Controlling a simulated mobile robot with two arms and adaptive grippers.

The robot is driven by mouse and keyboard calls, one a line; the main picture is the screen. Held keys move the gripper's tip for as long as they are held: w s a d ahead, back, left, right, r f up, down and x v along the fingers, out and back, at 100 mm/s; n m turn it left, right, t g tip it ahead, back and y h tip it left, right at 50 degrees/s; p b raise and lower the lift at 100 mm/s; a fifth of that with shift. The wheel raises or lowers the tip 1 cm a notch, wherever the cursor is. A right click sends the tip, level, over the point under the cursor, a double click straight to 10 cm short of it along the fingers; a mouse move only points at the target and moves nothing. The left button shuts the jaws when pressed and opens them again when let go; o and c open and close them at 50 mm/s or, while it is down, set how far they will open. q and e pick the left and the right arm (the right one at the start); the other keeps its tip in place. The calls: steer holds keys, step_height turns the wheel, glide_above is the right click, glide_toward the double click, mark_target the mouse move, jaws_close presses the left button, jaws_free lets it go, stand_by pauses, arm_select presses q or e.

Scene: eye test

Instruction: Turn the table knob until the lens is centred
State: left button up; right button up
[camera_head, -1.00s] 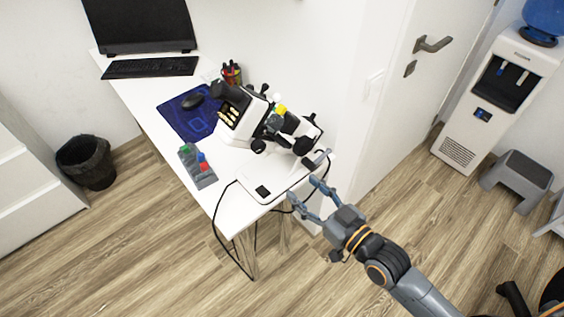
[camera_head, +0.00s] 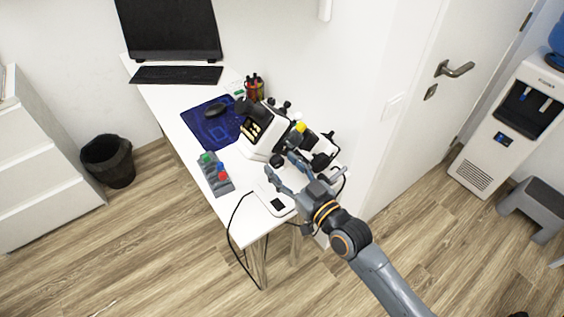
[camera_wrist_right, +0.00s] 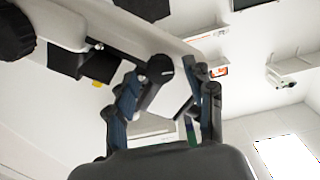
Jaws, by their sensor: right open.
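A white and black optical instrument (camera_head: 265,130) stands on the white desk, with black knobs on its near side and a small yellow part (camera_head: 299,127) on top. My right gripper (camera_head: 282,163) is open beside the instrument's near side, over its white base. In the right wrist view, a short black cylindrical part (camera_wrist_right: 158,69) appears between the open fingers. I cannot tell whether they touch it or whether it is the table knob. A larger black knob (camera_wrist_right: 14,32) is at the upper left there. I cannot make out the lens or its centring. My left gripper is not in view.
A blue mat (camera_head: 212,122) with a mouse, a pen cup (camera_head: 254,90), a keyboard (camera_head: 178,75) and a monitor are farther back. A dark cable hangs over the near desk edge.

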steer(key=shift+w+a, duration=0.3)
steer(key=shift+c, duration=0.4)
jaws_close()
steer(key=shift+m+p, duration=0.35)
steer(key=shift+m, duration=0.65)
steer(key=shift+o, duration=0.4)
jaws_free()
